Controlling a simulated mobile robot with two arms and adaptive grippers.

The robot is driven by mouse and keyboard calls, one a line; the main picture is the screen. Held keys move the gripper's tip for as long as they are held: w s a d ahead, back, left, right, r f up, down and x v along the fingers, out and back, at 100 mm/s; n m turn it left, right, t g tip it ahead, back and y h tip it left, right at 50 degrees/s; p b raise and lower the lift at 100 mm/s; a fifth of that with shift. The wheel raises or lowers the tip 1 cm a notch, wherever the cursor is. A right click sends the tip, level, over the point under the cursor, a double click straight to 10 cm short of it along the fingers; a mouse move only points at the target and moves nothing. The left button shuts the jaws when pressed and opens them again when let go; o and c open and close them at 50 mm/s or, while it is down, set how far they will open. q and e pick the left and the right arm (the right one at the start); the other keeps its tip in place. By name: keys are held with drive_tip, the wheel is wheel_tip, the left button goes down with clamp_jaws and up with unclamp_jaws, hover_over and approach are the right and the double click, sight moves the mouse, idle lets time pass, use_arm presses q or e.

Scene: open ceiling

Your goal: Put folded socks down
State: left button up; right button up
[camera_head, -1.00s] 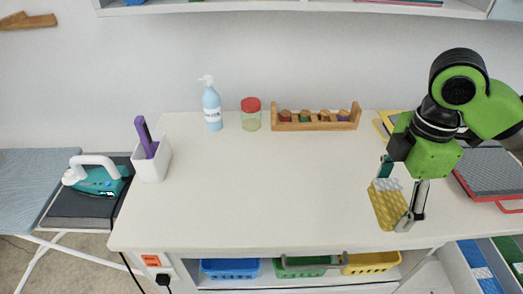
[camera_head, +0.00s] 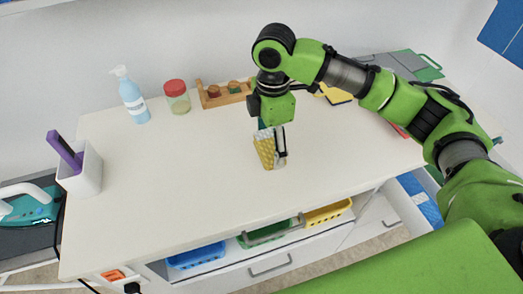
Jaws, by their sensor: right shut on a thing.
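The folded socks (camera_head: 264,150), yellow with a paler patterned part, are between the fingers of my right gripper (camera_head: 273,148). The gripper points down and is shut on them over the right part of the white table (camera_head: 180,190). I cannot tell whether the socks touch the tabletop. My left gripper is not in view.
A pump bottle (camera_head: 134,100), a red-lidded jar (camera_head: 177,97) and a wooden rack (camera_head: 222,95) stand along the back. A white holder (camera_head: 84,172) is at the left. Baskets (camera_head: 197,256) sit below the front edge. The table's middle is clear.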

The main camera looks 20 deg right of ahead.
drive_tip(key=shift+w+a+f, duration=0.35)
drive_tip(key=shift+a+f, duration=0.1)
drive_tip(key=shift+f, duration=0.3)
drive_tip(key=shift+w+a+f, duration=0.15)
drive_tip(key=shift+f, duration=0.15)
drive_tip(key=f, duration=0.1)
drive_tip(key=f+p, duration=0.1)
drive_tip(key=f, duration=0.1)
drive_tip(key=shift+w+a, duration=0.2)
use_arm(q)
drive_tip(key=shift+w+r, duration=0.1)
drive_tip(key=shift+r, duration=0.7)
use_arm(e)
drive_tip(key=shift+f, duration=0.3)
drive_tip(key=shift+f, duration=0.15)
drive_tip(key=o, duration=1.1)
